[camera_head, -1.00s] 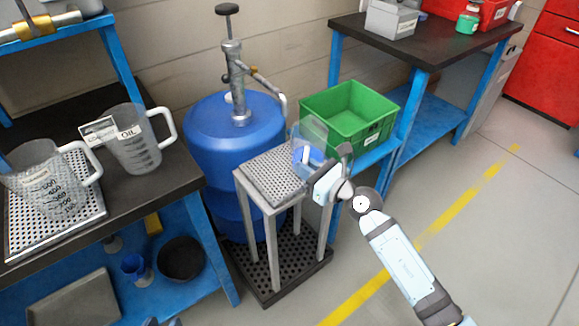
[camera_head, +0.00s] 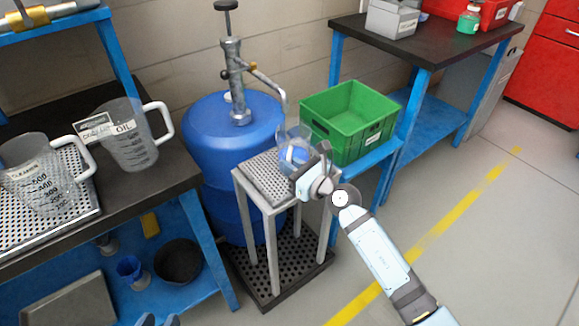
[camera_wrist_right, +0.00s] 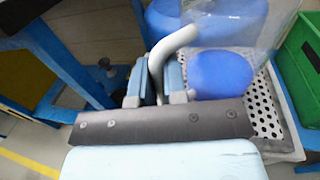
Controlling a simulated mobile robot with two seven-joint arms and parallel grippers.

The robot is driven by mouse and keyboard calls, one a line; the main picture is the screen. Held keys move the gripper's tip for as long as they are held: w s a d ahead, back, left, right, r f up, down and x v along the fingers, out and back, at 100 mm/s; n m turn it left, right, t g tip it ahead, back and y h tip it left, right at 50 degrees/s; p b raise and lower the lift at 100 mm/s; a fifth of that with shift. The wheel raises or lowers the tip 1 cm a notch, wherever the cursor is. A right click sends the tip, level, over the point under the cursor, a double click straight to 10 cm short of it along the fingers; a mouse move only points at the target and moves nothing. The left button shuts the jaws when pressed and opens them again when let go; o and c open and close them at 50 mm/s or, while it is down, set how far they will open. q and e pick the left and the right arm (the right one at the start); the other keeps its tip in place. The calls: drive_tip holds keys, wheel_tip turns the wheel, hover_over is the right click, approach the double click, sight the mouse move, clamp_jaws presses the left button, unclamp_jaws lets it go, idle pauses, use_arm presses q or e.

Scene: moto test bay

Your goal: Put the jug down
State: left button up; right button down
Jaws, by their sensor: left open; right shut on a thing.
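A clear jug (camera_head: 294,141) with blue liquid low inside is at the perforated top of a small grey metal stand (camera_head: 263,178), toward its right side. My right gripper (camera_head: 306,177) is shut on the jug's handle; in the right wrist view the pale curved handle (camera_wrist_right: 172,45) runs between the fingers (camera_wrist_right: 155,90). The jug looks upright. I cannot tell whether its base touches the stand top, which shows beside it in the right wrist view (camera_wrist_right: 264,110). Only the tips of my left gripper (camera_head: 158,320) show at the bottom edge, open.
A green crate (camera_head: 345,140) stands close to the right of the jug. A blue drum with a pump (camera_head: 232,120) is behind the stand. Two measuring jugs, one marked OIL (camera_head: 130,145) and one on a perforated tray (camera_head: 45,185), are on the left bench.

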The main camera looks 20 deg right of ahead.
use_arm(q)
drive_tip(key=shift+f, duration=0.1)
use_arm(e)
drive_tip(key=c, duration=1.6)
unclamp_jaws()
drive_tip(key=shift+f, duration=0.15)
use_arm(q)
drive_tip(key=shift+f, duration=0.15)
use_arm(e)
drive_tip(key=o, duration=0.4)
drive_tip(key=shift+o, duration=0.2)
use_arm(q)
drive_tip(key=shift+s+a+f+g+p, duration=0.25)
drive_tip(key=shift+f+g+p, duration=0.05)
drive_tip(key=shift+f, duration=0.05)
use_arm(e)
drive_tip(key=v, duration=1.2)
drive_tip(key=shift+r, duration=0.2)
